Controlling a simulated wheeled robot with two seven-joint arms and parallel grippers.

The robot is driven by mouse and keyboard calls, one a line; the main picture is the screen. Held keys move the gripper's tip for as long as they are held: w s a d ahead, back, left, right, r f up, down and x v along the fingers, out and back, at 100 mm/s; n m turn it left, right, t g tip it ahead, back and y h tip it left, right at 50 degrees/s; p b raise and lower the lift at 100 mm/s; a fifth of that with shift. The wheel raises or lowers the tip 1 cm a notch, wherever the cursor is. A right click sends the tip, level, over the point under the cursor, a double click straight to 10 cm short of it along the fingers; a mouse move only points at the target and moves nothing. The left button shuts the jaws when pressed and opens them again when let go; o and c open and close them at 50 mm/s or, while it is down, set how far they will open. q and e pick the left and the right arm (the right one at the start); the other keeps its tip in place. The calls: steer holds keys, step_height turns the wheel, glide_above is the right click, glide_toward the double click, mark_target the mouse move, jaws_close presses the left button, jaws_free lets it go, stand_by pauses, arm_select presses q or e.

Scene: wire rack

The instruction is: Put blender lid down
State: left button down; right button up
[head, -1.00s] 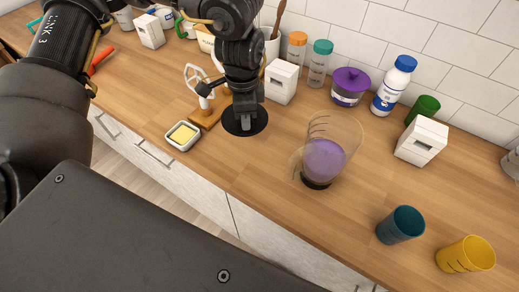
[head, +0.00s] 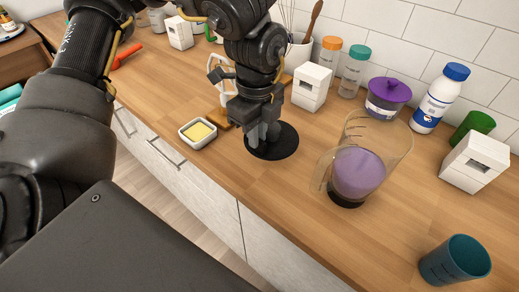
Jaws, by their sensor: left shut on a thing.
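The blender lid (head: 284,146) is a flat black disc at or just above the wooden counter, in the middle of the head view. My left gripper (head: 262,133) points down over it and is shut on it; the fingers hide part of its top. I cannot tell whether the lid touches the counter. The clear blender jug (head: 385,140) with purple contents stands uncovered to the right of the lid. My right gripper is out of view.
A butter dish (head: 198,133) sits left of the lid. White boxes (head: 311,87), jars, a purple-lidded pot (head: 386,98) and a white bottle (head: 439,98) line the wall. A teal cup (head: 455,261) stands at the front right. Bare counter (head: 265,190) lies in front of the lid.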

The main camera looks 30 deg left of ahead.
mark_target(258, 151)
arm_select(q)
steer(key=shift+f, duration=0.65)
step_height(258, 151, down, 4)
steer(key=shift+r, duration=0.15)
steer(key=shift+f, duration=0.45)
steer(key=c, duration=1.5)
jaws_free()
steer(key=shift+o, duration=0.2)
steer(key=shift+r, duration=0.15)
